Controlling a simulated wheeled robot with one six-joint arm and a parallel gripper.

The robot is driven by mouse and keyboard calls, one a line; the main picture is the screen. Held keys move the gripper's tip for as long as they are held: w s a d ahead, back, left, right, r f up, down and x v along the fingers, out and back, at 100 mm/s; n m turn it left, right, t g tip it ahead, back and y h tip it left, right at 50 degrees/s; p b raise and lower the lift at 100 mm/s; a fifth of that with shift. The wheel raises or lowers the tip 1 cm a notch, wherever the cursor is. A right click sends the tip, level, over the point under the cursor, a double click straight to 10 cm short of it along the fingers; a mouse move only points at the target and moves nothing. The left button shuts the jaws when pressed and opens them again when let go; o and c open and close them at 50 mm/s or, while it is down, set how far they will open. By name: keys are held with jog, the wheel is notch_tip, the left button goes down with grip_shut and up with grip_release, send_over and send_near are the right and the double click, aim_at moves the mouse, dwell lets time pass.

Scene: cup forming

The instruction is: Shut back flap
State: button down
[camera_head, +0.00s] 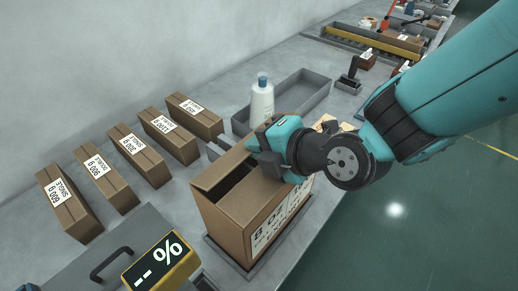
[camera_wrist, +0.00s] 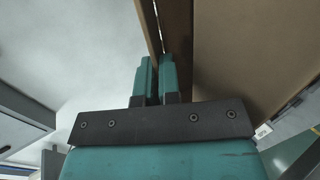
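The brown cardboard box (camera_head: 228,229) stands open at the top, with a dark gap showing inside. A flap (camera_head: 222,165) stands out along its far left edge. My gripper (camera_head: 254,146) is at the top of the box by its far end, partly covering that end. In the wrist view my gripper's teal fingers (camera_wrist: 158,72) are side by side with only a thin gap. A narrow cardboard edge (camera_wrist: 150,28) runs down to the fingertips, beside a wide cardboard panel (camera_wrist: 245,45).
Several labelled cartons (camera_head: 109,182) stand in a row to the left. A white bottle (camera_head: 262,102) stands behind the box by a grey tray (camera_head: 305,92). A yellow percent display (camera_head: 161,264) is at the front. Bare tabletop lies between cartons and box.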

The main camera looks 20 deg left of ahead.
jog(key=c, duration=1.3)
grip_release()
jog(key=shift+b+v, duration=4.95)
jog(key=shift+v, duration=3.85)
jog(key=shift+w, duration=0.1)
